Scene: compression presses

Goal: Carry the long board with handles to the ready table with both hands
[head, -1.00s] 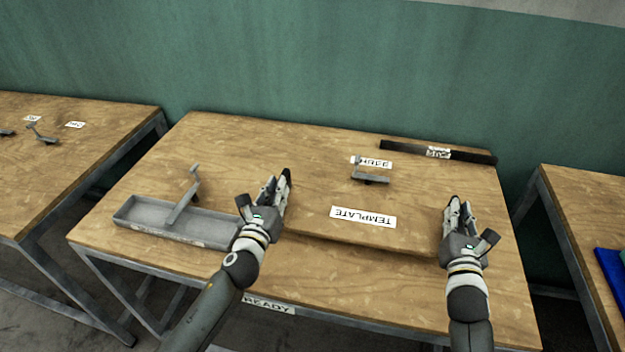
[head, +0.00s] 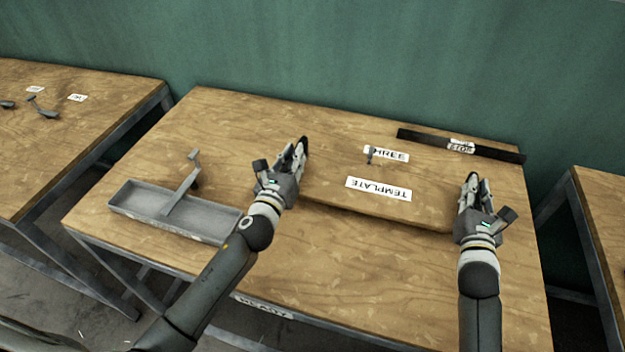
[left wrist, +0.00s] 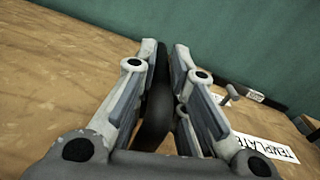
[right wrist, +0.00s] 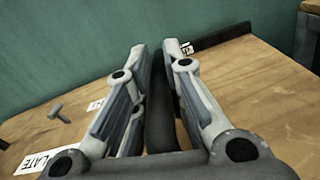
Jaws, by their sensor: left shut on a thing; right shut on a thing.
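The long board (head: 330,195) is wood-coloured like the table, with a white TEMPLATE label (head: 378,189). It is over the ready table (head: 140,255); I cannot tell whether it touches the top. My left gripper (head: 299,160) is shut on the dark handle at the board's left end, and that handle shows between the fingers in the left wrist view (left wrist: 156,115). My right gripper (head: 474,189) is shut on the right end's handle, seen in the right wrist view (right wrist: 158,115). The fingers hide much of both handles.
A grey tray (head: 128,207) with an upright lever piece (head: 190,178) stands on the table's left. A small grey peg (head: 370,156) rises by the THREE label (head: 390,153) behind the board. A dark bar (head: 425,138) lies at the back right. The table's front strip is clear.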

